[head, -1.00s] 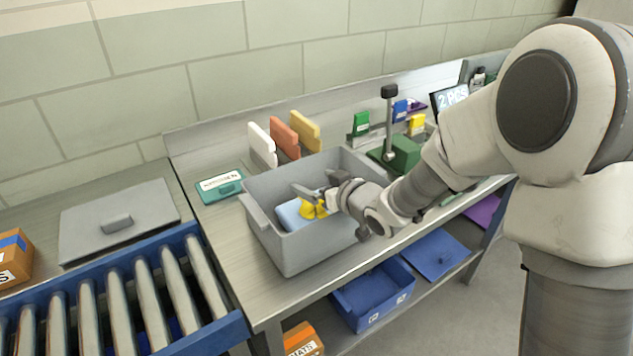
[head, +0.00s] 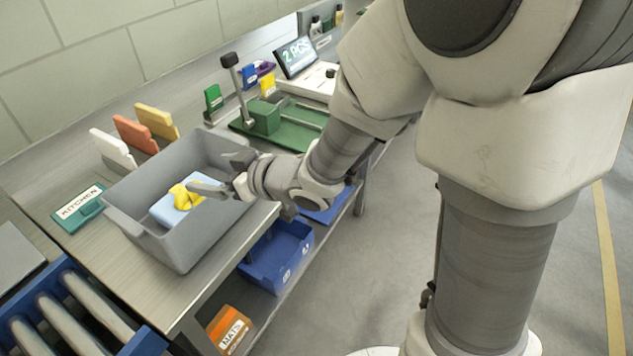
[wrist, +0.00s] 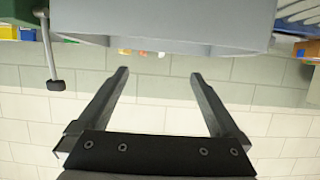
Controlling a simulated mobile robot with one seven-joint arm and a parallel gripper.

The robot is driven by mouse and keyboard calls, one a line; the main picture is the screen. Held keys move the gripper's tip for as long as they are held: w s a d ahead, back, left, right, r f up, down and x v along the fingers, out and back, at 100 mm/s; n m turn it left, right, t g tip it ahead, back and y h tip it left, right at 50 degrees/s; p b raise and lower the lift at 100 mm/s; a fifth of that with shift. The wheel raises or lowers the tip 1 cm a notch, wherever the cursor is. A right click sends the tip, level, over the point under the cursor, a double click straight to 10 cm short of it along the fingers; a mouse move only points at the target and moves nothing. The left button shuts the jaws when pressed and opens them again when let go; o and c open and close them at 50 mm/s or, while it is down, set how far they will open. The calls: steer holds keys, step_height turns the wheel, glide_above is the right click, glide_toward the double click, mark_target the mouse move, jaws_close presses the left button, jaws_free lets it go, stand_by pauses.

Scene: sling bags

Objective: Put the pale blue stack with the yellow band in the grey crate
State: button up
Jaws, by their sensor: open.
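The pale blue stack (head: 164,212) with its yellow band (head: 184,196) lies inside the grey crate (head: 177,255) on the metal bench, in the head view. My gripper (head: 215,172) is at the right side of the crate, above the stack and apart from it as far as I can tell. In the wrist view my gripper (wrist: 157,75) has its two fingers wide apart with nothing between them. There the outer side of the grey crate (wrist: 170,18) fills the top, and the stack is out of sight.
White, orange and yellow boards (head: 136,133) stand behind the crate. A teal KITCHEN box (head: 78,208) lies to its left. A green press (head: 262,117) with an upright post stands to its right. Below are a blue bin (head: 275,255) and an orange MATS box (head: 229,329).

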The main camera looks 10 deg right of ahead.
steer(key=s+d+r+m+h, duration=0.1)
steer(key=d+r+m+h, duration=0.15)
steer(key=d, duration=0.35)
steer(key=s+d+r+m+t+h, duration=0.1)
steer(key=d+r+m+h, duration=0.1)
steer(key=d+h, duration=0.35)
steer(key=s+d+r+m+h, duration=0.1)
steer(key=d+r+m+h, duration=0.1)
steer(key=d, duration=0.6)
steer(key=s+d+m+g, duration=0.1)
steer(key=s+g, duration=0.1)
steer(key=s, duration=0.6)
steer(key=s+d+r+m+g, duration=0.1)
steer(key=s+d+m+g, duration=0.1)
steer(key=s, duration=0.6)
steer(key=shift+s+d+g+h, duration=0.2)
steer(key=shift+s+g+h, duration=0.05)
steer(key=shift+g+h, duration=0.05)
step_height(320, 180, up, 3)
steer(key=p, duration=0.3)
steer(key=shift+r, duration=0.2)
